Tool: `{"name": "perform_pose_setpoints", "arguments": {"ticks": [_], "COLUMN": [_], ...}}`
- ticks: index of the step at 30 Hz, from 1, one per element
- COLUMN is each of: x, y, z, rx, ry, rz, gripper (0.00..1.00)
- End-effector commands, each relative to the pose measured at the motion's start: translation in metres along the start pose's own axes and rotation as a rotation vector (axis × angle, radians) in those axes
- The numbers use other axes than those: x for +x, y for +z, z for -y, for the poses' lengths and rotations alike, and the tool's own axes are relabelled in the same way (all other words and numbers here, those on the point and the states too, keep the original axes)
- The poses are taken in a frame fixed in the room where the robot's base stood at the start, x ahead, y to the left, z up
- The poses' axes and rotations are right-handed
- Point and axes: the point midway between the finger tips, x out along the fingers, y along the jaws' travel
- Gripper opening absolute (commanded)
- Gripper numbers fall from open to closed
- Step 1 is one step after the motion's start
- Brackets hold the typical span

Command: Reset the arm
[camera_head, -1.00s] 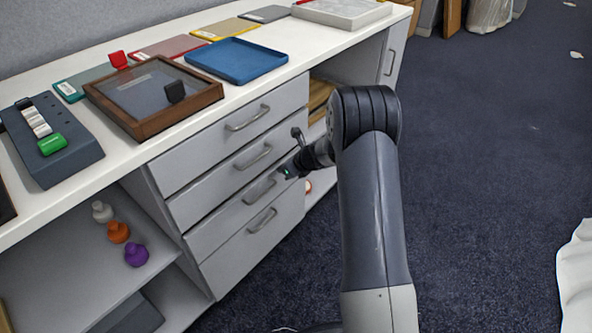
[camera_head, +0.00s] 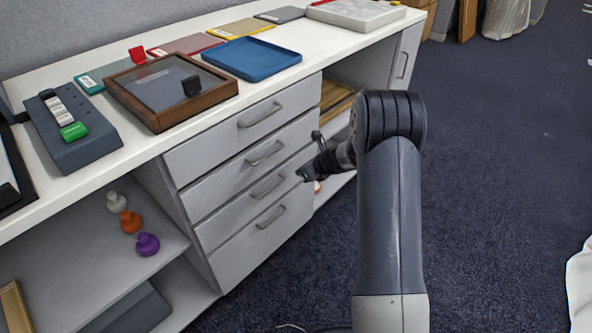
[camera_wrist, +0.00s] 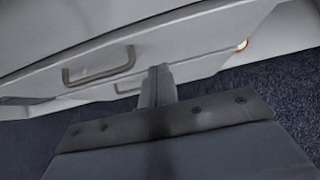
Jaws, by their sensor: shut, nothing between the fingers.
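My arm stands in the right half of the head view, its upper link upright and its forearm reaching left toward the drawer fronts. My gripper (camera_head: 304,174) is at the level of the lower drawers, close in front of the cabinet, and looks small and dark there. In the wrist view my gripper (camera_wrist: 158,72) has its two fingers together with nothing between them. A drawer handle (camera_wrist: 98,66) lies to the left of the fingers in the wrist view. Whether the fingertips touch the cabinet cannot be told.
A drawer unit (camera_head: 262,150) with several shut drawers stands left of my arm. The counter holds a brown framed box (camera_head: 150,110), a blue tray (camera_head: 250,58) and a grey block holder (camera_head: 85,150). Open shelves hold a purple piece (camera_head: 147,244).

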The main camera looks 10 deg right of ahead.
Motion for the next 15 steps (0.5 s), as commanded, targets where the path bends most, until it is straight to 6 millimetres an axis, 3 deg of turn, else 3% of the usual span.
{"name": "perform_pose_setpoints", "arguments": {"ticks": [1, 6, 15], "x": [-0.020, -0.059, -0.095], "y": [0.005, 0.004, 0.001], "z": [0.001, 0.001, 0.000], "rx": [-0.001, 0.000, -0.001], "ry": [-0.004, -0.003, -0.001], "rz": [0.003, 0.001, -0.001], "gripper": [0.00, 0.00, 0.00]}}
